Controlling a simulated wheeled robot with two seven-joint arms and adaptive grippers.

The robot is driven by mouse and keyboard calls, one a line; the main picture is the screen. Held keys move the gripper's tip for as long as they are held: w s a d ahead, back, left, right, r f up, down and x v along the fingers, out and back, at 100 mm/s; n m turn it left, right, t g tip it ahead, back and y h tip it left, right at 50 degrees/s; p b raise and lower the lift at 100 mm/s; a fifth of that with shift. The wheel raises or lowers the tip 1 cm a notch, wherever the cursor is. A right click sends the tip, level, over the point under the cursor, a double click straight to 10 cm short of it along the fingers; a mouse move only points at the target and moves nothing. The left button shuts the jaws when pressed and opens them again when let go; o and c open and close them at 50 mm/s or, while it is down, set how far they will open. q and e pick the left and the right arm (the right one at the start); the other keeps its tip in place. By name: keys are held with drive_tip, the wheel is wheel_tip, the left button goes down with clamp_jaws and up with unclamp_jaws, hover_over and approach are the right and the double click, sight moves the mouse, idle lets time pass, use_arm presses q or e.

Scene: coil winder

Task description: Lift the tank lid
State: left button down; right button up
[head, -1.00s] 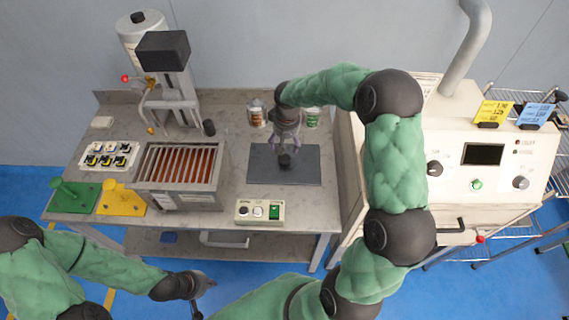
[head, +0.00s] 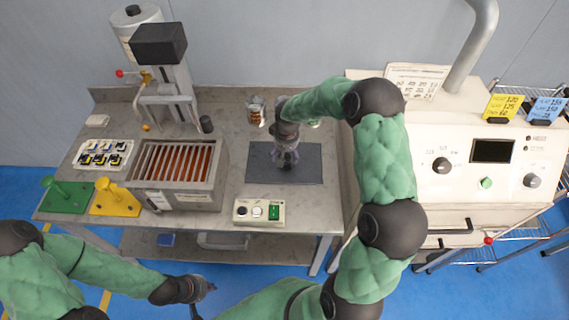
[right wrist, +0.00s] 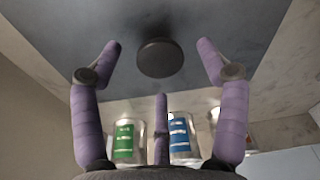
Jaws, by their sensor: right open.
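The dark grey plate (head: 262,172), which I take for the tank lid, lies flat in the middle of the bench. Its round dark knob (right wrist: 160,58) shows in the right wrist view, but my gripper hides it in the head view. My right gripper (head: 287,162) is over the plate's middle. In the right wrist view its purple fingers (right wrist: 160,62) are spread, with the knob in the gap between them and no clear contact. My left gripper (head: 206,288) is low in front of the bench, away from the lid; its fingers are too small to read.
Left of the lid stands an open metal tank (head: 180,190) with copper-coloured rods. A small button box (head: 258,212) sits in front of the lid. Green-labelled (right wrist: 127,142) and blue-labelled (right wrist: 183,135) cans stand near the lid. A white control cabinet (head: 455,200) is at right.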

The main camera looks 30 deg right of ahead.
wheel_tip(320, 180, down, 2)
drive_tip(key=shift+w+f, duration=0.15)
drive_tip(key=shift+f, duration=0.1)
drive_tip(key=shift+r, duration=0.1)
clamp_jaws()
